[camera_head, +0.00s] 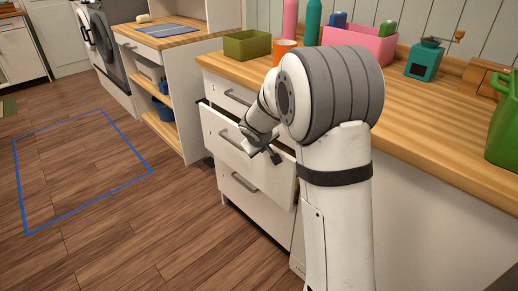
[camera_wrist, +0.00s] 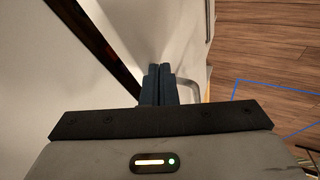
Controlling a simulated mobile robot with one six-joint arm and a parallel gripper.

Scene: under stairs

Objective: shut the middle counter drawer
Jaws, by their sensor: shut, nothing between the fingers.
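The middle counter drawer (camera_head: 222,133) is the white drawer in the counter's front, between an upper and a lower drawer. It stands partly open, its front sticking out past the others, with a bar handle on it. My gripper (camera_head: 274,157) is at the right part of this drawer's front, with the fingers shut and empty. In the wrist view, the closed dark fingers (camera_wrist: 158,83) are close to a white surface, with a grey bar handle (camera_wrist: 188,88) just right of them. I cannot tell whether they touch the drawer. My arm hides part of its right side.
The wooden countertop (camera_head: 420,125) holds a green box (camera_head: 247,45), an orange cup (camera_head: 285,47), a pink bin (camera_head: 360,42) and a teal grinder (camera_head: 424,61). The lower drawer (camera_head: 240,193) looks shut. The floor in front, with a blue outlined area (camera_head: 85,170), is clear.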

